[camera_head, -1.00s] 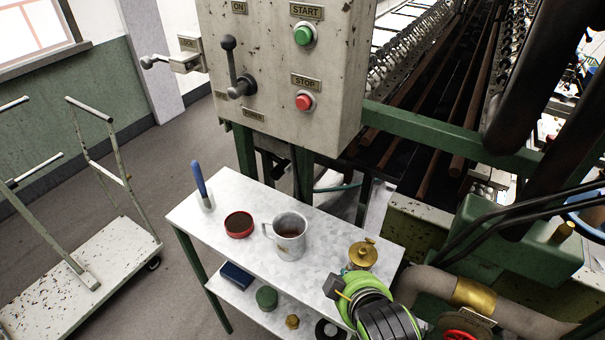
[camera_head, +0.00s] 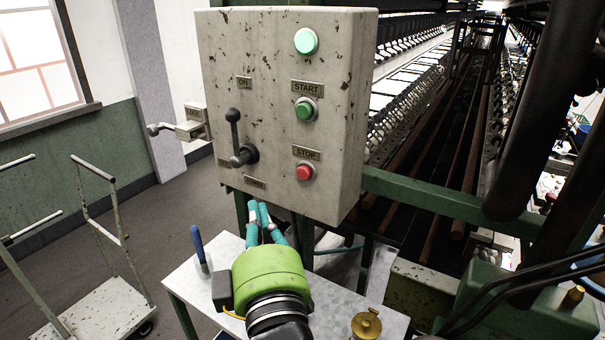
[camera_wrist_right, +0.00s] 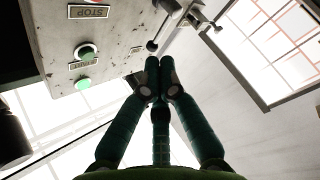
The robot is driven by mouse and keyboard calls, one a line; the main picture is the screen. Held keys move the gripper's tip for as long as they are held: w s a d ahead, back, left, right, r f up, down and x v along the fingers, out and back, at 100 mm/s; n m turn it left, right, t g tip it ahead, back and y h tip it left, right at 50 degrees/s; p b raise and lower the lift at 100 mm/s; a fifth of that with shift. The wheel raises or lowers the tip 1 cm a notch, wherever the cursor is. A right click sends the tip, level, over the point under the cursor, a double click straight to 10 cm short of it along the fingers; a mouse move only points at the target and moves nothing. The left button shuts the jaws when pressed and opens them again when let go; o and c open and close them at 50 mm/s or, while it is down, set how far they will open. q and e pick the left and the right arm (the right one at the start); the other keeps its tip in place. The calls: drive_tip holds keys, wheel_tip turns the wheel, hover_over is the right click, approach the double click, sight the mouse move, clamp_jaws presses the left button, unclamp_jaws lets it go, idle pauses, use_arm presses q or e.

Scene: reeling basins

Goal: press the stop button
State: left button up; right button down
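The red stop button (camera_head: 304,173) sits under its STOP label (camera_head: 306,153) at the lower right of the control box face. My right gripper (camera_head: 259,206) has teal fingers and a green body. It points up at the lower edge of the box, below and left of the red button and apart from it. In the right wrist view my gripper's fingers (camera_wrist_right: 160,66) come together at the tips with nothing between them. My left gripper is not in view.
The box (camera_head: 229,62) also carries a green start button (camera_head: 304,109), a pale green lamp (camera_head: 306,41) and a black lever (camera_head: 236,139). Below stands a metal table (camera_head: 334,298) with a blue-handled tool (camera_head: 199,247) and a brass pot (camera_head: 366,325). A green rail (camera_head: 425,194) runs right.

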sight(304, 173)
drive_tip(key=shift+w, duration=0.1)
drive_tip(key=shift+w+d+p, duration=0.1)
drive_tip(key=shift+w+d, duration=0.75)
drive_tip(key=shift+w, duration=0.3)
drive_tip(key=shift+w+d+p, duration=0.15)
drive_tip(key=shift+w+d, duration=0.75)
drive_tip(key=shift+w, duration=0.3)
drive_tip(key=shift+w+d+p, duration=0.1)
drive_tip(key=shift+w+d, duration=0.75)
drive_tip(key=shift+w, duration=0.3)
drive_tip(key=shift+w, duration=0.1)
drive_tip(key=shift+w+d+p, duration=0.25)
drive_tip(key=shift+p, duration=0.05)
